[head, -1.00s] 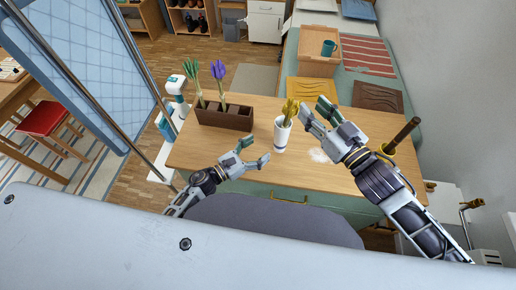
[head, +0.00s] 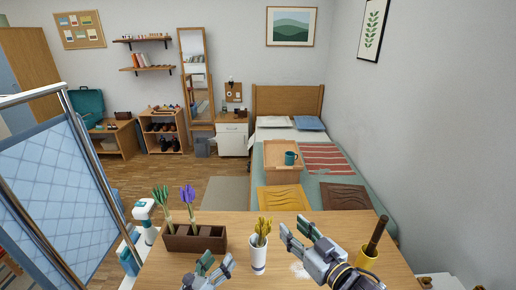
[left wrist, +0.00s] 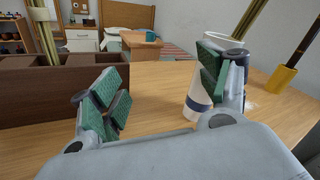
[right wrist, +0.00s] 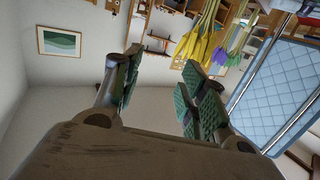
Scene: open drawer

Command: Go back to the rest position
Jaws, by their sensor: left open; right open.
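My left gripper (head: 207,266) is at the bottom of the head view, above the front part of the wooden table (head: 300,225). Its green-padded fingers stand apart and empty in the left wrist view (left wrist: 160,95). My right gripper (head: 300,236) is right of a white vase (head: 258,262) with yellow flowers (head: 262,228). Its fingers are apart with nothing between them in the right wrist view (right wrist: 158,85). The drawer front is out of the head view.
A brown planter box (head: 195,239) with green and purple flowers stands on the table's left. A yellow pot (head: 368,258) with a brown stick stands at the right. A blue quilted screen (head: 55,185) is at the left. A bed (head: 345,183) lies beyond the table.

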